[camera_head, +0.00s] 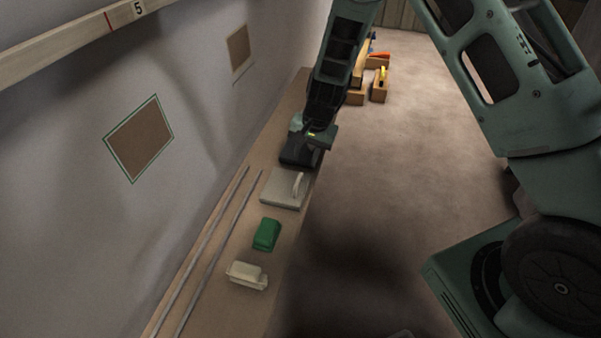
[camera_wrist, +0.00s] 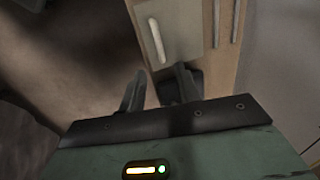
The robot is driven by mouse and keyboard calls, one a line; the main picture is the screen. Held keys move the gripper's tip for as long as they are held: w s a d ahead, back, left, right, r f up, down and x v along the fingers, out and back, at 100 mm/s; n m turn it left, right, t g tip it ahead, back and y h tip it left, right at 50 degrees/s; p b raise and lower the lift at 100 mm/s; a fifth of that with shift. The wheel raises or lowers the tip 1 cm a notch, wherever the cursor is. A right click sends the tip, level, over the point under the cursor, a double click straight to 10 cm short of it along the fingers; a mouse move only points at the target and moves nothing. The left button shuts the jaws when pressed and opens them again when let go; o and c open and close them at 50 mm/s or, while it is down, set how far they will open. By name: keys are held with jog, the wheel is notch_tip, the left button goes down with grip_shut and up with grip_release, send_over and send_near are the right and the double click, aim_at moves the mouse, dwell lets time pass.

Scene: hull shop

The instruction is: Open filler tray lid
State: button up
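The filler tray has a flat pale grey lid (camera_head: 281,189) and lies on the narrow bench. A pale upright bar handle (camera_head: 299,185) stands near the lid's right edge. The lid looks shut, lying flat. In the wrist view the lid (camera_wrist: 182,28) is ahead of the fingers, with its handle (camera_wrist: 156,41) just beyond the fingertips. My gripper (camera_wrist: 157,78) is open, its two fingers apart with nothing between them. In the head view my gripper (camera_head: 300,150) is above the bench, just past the tray's far edge. The tray body is mostly hidden under the lid.
A green block (camera_head: 266,234) and a cream block (camera_head: 247,275) lie on the bench (camera_head: 218,290) nearer the camera. Two thin rods (camera_head: 219,240) run along its wall side. Wooden boxes (camera_head: 379,86) stand farther back. The floor right of the bench is clear.

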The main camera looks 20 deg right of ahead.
aim_at(299, 177)
jog(key=f, duration=0.2)
jog(key=a+f, duration=0.1)
jog(key=f, duration=0.2)
jog(key=w+f, duration=0.1)
jog(key=f, duration=0.1)
jog(key=shift+a+f, duration=0.15)
jog(key=shift+f, duration=0.25)
